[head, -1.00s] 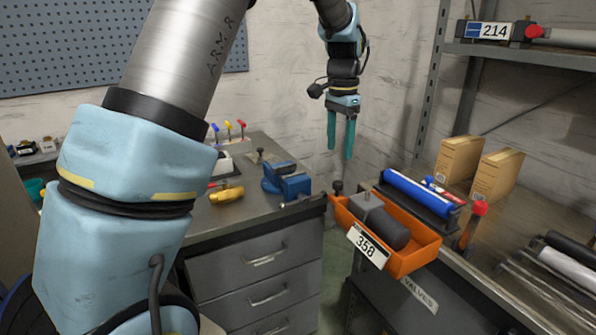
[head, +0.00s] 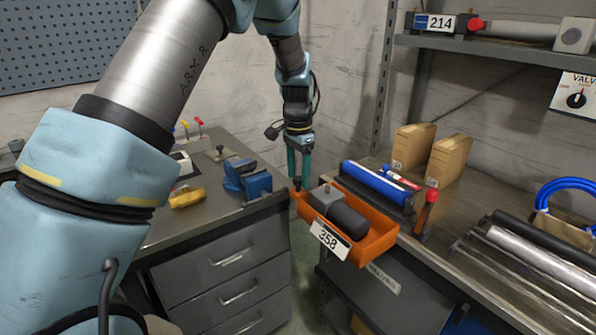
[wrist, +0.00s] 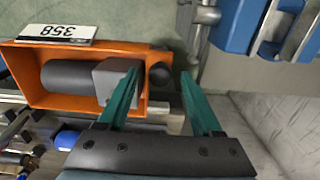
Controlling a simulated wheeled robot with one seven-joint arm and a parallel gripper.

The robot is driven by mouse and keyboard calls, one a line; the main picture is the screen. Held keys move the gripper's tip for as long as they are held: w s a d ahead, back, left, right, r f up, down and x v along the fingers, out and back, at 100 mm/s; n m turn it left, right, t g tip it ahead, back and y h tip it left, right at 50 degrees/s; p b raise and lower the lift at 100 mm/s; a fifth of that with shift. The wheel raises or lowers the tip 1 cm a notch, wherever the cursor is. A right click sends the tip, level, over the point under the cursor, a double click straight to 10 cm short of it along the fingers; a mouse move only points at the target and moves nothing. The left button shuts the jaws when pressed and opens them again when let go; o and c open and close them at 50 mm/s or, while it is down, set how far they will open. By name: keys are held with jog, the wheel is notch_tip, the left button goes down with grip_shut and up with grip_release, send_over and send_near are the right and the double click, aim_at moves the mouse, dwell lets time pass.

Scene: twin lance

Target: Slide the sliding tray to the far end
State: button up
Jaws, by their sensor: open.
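The sliding tray (head: 366,253) is an orange open box with a white 358 label, at the near left edge of the right-hand bench. It holds a dark cylinder (head: 348,221) with a grey block (head: 323,199). A dark round knob (head: 297,186) stands at its left end. My gripper (head: 299,172) is open, pointing down over that end. In the wrist view, the knob (wrist: 160,75) shows between the two teal fingers of my gripper (wrist: 161,80), with room on both sides. I cannot tell whether the fingertips reach down around it.
A blue vise (head: 248,182) stands on the left bench, close to the tray's knob end. A gap separates the benches. Metal bars (head: 530,265) lie farther right.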

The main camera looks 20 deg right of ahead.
jog(key=shift+f, duration=0.1)
grip_shut()
dwell(0.5)
dwell(0.9)
